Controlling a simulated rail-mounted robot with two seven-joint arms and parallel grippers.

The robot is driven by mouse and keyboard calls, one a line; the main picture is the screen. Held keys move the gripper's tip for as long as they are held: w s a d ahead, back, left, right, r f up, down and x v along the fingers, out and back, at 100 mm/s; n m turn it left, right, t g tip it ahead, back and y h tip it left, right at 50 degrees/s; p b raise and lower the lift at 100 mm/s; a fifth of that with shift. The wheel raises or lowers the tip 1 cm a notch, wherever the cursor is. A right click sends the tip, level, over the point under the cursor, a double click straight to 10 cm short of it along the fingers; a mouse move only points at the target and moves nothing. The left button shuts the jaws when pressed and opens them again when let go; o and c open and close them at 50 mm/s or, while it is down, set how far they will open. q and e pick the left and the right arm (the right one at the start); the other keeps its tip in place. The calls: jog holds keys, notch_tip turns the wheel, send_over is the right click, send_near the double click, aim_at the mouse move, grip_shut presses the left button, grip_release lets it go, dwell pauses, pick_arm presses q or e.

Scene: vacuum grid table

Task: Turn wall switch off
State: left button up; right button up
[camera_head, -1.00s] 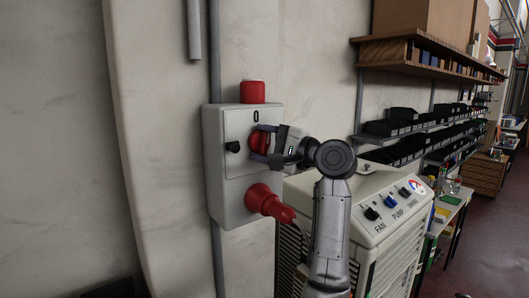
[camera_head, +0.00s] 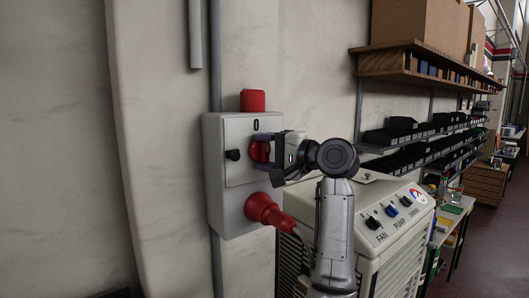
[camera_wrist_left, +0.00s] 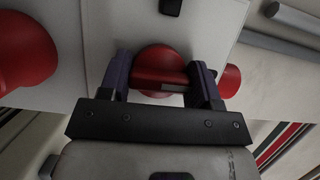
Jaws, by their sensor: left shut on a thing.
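The wall switch is a grey box (camera_head: 222,198) on the wall with a red rotary knob (camera_head: 256,151) on its front and a "0" mark above the knob. My left gripper (camera_head: 264,150) reaches the knob from the right and is shut on it. In the left wrist view the knob's bar (camera_wrist_left: 160,78) lies between the two dark purple fingers of my left gripper (camera_wrist_left: 162,74). The fingers partly hide the knob in the head view, so its exact angle is hard to read. My right gripper is not in view.
A red block (camera_head: 253,100) sits on top of the box, and a red plug (camera_head: 268,211) sticks out below. A pale machine (camera_head: 388,235) with FAN and PUMP knobs stands close to my left arm. Shelves with black bins (camera_head: 400,130) line the wall at right.

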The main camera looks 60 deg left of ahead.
pick_arm(q)
jog(key=o, duration=0.9)
jog(key=v, duration=1.4)
jog(key=shift+p, duration=0.4)
jog(key=shift+a, duration=0.1)
